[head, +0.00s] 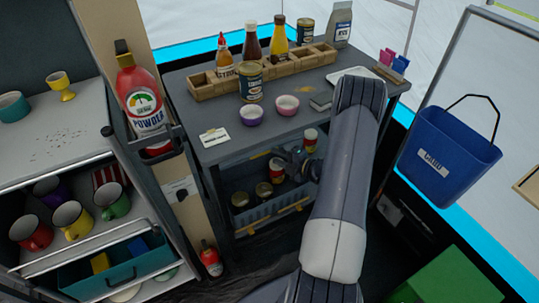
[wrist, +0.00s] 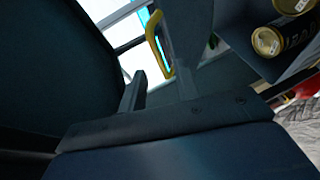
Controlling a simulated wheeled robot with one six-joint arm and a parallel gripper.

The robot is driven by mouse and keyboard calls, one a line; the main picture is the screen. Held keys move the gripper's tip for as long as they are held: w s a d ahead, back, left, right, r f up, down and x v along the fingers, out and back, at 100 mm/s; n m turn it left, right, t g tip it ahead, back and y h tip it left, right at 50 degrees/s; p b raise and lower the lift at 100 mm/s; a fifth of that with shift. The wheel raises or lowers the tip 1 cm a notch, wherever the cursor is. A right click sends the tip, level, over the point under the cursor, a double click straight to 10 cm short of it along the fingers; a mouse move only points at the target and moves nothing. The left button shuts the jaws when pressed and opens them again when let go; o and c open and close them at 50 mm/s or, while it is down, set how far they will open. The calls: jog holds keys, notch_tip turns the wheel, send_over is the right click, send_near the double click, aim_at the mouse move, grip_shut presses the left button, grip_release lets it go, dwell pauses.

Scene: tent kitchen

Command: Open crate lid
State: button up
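A grey-blue crate (head: 275,212) with yellow-orange handles sits on the lower shelf of the dark table. Several cans (head: 265,190) show in it, with no lid seen over it. A green box (head: 455,278) with a flat top lies at the bottom right, partly cut off; I cannot tell whether its top is a lid. My gripper (head: 302,158) is under the tabletop beside the red-and-yellow cans, partly hidden by my arm. In the wrist view, gold-topped cans (wrist: 268,40) and a yellow curved bar (wrist: 157,45) show near dark gripper parts; whether the fingers are apart is unclear.
The tabletop (head: 215,152) above my gripper holds a wooden rack (head: 208,88) of bottles, bowls and a can. A blue bucket (head: 447,160) hangs at the right. A red extinguisher (head: 140,100) and a mug shelf (head: 60,155) stand at the left.

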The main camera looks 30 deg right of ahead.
aim_at(267, 152)
jog(key=shift+x, duration=2.2)
jog(key=shift+c, duration=0.2)
grip_shut()
jog(key=shift+w+r, duration=0.1)
